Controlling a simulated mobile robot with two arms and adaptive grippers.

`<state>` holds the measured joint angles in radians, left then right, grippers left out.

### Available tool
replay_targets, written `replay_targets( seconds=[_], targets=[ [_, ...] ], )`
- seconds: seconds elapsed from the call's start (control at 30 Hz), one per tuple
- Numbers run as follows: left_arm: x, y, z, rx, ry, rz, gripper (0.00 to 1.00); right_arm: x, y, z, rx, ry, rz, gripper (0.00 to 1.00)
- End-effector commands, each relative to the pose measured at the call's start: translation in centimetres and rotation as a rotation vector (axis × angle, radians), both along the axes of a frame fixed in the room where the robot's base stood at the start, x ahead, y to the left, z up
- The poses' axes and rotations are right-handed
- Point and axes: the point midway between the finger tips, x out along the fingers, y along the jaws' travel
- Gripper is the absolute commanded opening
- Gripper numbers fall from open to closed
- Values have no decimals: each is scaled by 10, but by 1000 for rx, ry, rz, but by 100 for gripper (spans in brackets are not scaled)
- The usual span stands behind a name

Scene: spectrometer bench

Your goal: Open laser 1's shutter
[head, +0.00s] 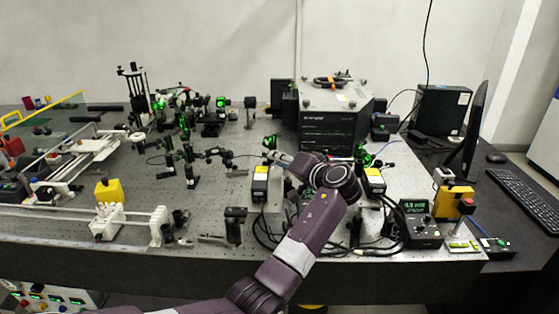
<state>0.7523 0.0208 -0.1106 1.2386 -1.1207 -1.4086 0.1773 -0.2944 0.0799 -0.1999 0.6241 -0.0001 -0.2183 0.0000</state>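My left arm reaches in from the bottom, over the front of the optical bench (215,215). Its gripper (279,156) points left and away, above a dark box with a yellow label (260,184). A similar yellow-labelled box (375,181) stands to the right of my arm. These look like laser heads, but I cannot tell which is laser 1. Green-lit mounts (270,142) are close behind the gripper, and another (366,159) is behind the right box. The shutter cannot be made out. The fingers are too small to tell open from shut. My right gripper is not in view.
A large black instrument (330,125) stands behind my wrist. Cables (380,243) loop along the front edge. Optics mounts (190,160) crowd the left.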

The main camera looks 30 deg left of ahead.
Motion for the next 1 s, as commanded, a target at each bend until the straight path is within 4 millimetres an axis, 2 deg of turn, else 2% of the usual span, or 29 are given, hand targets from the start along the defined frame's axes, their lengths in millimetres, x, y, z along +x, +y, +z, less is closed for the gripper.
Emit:
replay_targets(
  seconds=[0.03,0.13,0.17,0.37,0.63,0.93,0.97,1.0],
  targets=[
    [0,0,0,0,0,0,12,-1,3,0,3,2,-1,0],
    [0,0,0,0,0,0,1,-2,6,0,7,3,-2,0],
    [0,0,0,0,0,0,0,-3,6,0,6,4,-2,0],
    [0,0,-1,6,4,0,0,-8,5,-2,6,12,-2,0],
    [2,-3,-10,146,89,1,0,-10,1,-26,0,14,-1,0],
    [2,-5,-8,170,107,0,0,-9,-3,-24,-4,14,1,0],
    [2,-5,-8,170,107,0,10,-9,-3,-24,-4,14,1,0],
    [2,-5,-8,170,107,0,15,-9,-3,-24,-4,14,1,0]
  ],
)
